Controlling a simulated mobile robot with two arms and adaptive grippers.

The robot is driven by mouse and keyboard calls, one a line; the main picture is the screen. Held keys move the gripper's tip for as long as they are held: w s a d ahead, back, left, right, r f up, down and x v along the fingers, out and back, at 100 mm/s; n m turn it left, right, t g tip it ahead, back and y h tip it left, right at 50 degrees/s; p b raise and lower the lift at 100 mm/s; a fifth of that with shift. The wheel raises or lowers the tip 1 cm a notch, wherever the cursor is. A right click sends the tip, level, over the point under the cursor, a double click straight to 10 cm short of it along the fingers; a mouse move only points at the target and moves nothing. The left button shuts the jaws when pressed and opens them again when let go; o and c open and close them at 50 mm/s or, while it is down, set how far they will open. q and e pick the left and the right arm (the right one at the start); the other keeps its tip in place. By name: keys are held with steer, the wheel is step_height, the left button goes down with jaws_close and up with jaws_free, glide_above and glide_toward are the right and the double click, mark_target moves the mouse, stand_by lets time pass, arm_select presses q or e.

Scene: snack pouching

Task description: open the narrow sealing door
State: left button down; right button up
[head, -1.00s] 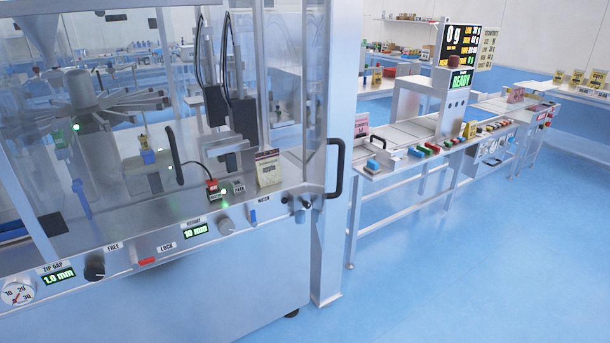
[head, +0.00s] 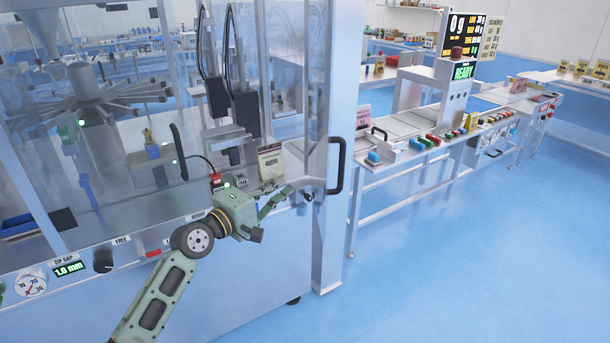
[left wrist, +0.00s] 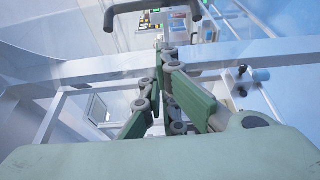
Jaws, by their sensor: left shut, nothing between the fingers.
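The narrow sealing door (head: 317,85) looks like the slim clear panel at the right end of the machine's front, beside the steel post; it appears closed. Its upright black bar handle (head: 338,165) stands at its right edge. My left gripper (head: 288,193) is green, shut and empty, in front of the machine's lower front ledge, to the left of the handle and slightly lower. It is apart from the handle. In the left wrist view the shut fingers (left wrist: 161,55) point toward a black handle (left wrist: 152,8) at the top edge. My right gripper is not in view.
A steel post (head: 342,100) stands just right of the door. Another black handle (head: 178,152) is on the clear front further left. Knobs and a gauge (head: 30,284) line the front panel. A conveyor bench (head: 400,160) stands to the right. The blue floor in front is clear.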

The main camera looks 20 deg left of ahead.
mark_target(325, 179)
arm_select(q)
steer(key=w+d+p, duration=0.2)
steer(key=w+d, duration=0.3)
steer(key=w, duration=0.2)
steer(key=shift+p, duration=0.3)
steer(key=d, duration=0.1)
steer(key=w+d+p, duration=0.1)
steer(key=d, duration=0.1)
steer(key=w+d+p, duration=0.1)
steer(key=d, duration=0.1)
steer(key=shift+w+d+r, duration=0.15)
steer(key=shift+w+d, duration=0.1)
steer(key=w+d, duration=0.3)
steer(key=d, duration=0.2)
steer(key=shift+w+d+f, duration=0.2)
steer(key=shift+w, duration=0.15)
